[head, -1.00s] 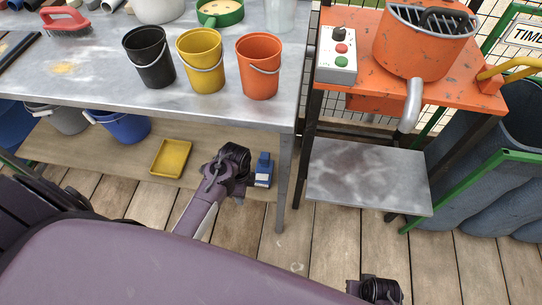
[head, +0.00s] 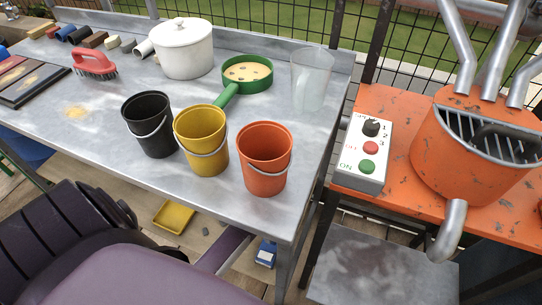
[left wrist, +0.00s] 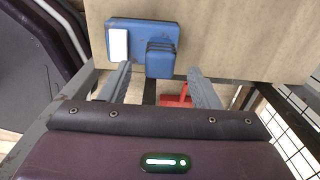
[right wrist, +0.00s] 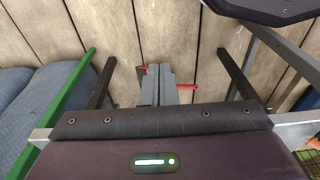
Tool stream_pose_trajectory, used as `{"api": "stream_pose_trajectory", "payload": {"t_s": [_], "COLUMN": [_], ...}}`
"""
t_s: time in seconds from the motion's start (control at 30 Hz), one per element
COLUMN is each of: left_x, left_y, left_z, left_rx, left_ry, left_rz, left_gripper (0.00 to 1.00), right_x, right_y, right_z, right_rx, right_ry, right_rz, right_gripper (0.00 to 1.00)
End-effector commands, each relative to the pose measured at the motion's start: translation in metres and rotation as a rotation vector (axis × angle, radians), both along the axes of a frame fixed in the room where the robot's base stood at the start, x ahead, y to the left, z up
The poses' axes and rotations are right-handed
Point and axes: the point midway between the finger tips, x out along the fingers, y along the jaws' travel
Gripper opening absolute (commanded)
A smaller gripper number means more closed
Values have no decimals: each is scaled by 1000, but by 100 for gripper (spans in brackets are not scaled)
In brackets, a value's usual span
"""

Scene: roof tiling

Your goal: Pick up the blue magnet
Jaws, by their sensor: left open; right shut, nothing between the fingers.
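The blue magnet (head: 265,253) is on the lower shelf under the metal table, near the table's front right leg. In the left wrist view the magnet (left wrist: 165,45) shows a blue body with a white label and a ribbed blue grip part. My left gripper (left wrist: 160,78) is open, with the grip part in front of and roughly between its fingertips; I cannot tell how far off it is. In the head view the tabletop hides this gripper. My right gripper (right wrist: 158,72) is shut and empty above the plank floor.
The metal table (head: 80,155) overhangs the shelf, with black, yellow and orange buckets (head: 264,160) along its front. A yellow tray (head: 173,217) lies on the shelf left of the magnet. An orange stand (head: 400,112) with a control box (head: 362,150) is to the right.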

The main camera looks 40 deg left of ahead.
Motion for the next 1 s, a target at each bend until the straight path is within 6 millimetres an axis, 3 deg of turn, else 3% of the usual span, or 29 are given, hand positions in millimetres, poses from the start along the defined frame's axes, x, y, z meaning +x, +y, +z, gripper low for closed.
{"api": "stream_pose_trajectory", "payload": {"t_s": [0.3,0.67,1.0], "left_x": [-1,-1,-1], "left_y": [-1,0,0], "left_z": [-41,-45,-45], "left_rx": [-1,0,0], "left_ry": [0,0,0], "left_rz": [0,1,0], "left_gripper": [56,55,11], "right_x": [2,1,1], "right_y": [7,7,7], "right_z": [45,54,54], "right_rx": [2,1,1], "right_ry": [11,17,17], "right_rz": [20,23,23], "right_gripper": [0,0,0]}}
